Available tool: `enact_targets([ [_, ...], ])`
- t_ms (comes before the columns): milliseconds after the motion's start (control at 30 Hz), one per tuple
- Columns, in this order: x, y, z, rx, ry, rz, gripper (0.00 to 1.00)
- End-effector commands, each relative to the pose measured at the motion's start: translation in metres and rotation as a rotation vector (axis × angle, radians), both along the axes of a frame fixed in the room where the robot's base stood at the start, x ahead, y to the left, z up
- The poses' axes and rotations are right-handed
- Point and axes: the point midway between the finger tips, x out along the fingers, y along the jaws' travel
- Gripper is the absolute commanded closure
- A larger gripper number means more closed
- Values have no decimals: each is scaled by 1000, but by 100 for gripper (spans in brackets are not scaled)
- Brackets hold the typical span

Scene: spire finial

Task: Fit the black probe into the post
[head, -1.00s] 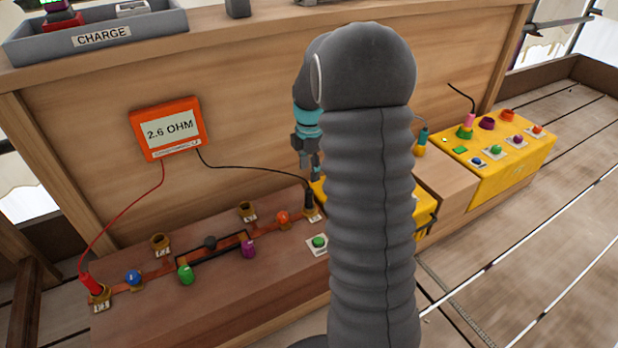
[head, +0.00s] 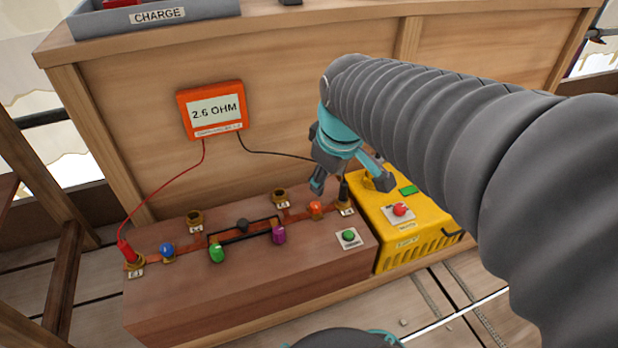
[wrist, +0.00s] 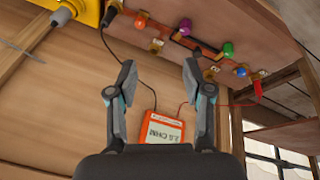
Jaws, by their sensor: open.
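The black probe (head: 344,189) stands upright at the brass post (head: 345,207) on the right end of the copper strip; how deep it sits cannot be told. It also shows in the wrist view (wrist: 110,15), with its black lead running to the orange meter (head: 212,110), which reads 2.6 OHM. Two other brass posts, one left (head: 195,220) and one middle (head: 280,198), stand empty. The red probe (head: 125,250) is at the far-left post. My gripper (head: 350,182) is open and empty, fingers apart, near the black probe in the head view. In the wrist view it (wrist: 159,72) holds nothing.
The wooden block carries blue (head: 167,250), green (head: 216,253), purple (head: 279,235) and orange (head: 316,208) knobs and a green button (head: 348,236). A yellow box (head: 400,240) adjoins on the right. A wooden panel rises behind, with a grey CHARGE tray (head: 150,17) on top.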

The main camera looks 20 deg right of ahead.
Motion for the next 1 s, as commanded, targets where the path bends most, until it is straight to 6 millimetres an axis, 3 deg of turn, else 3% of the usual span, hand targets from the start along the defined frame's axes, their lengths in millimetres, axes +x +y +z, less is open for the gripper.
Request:
enact_targets([
  [33, -16, 6, 3, 24, -30, -55, 49],
  [200, -58, 22, 2, 125, -103, -262, 49],
  [400, -86, 30, -4, 210, -149, -411, 49],
  [833, -92, 33, -5, 232, -157, -449, 49],
  [1000, -92, 32, 19, 232, -157, -449, 49],
])
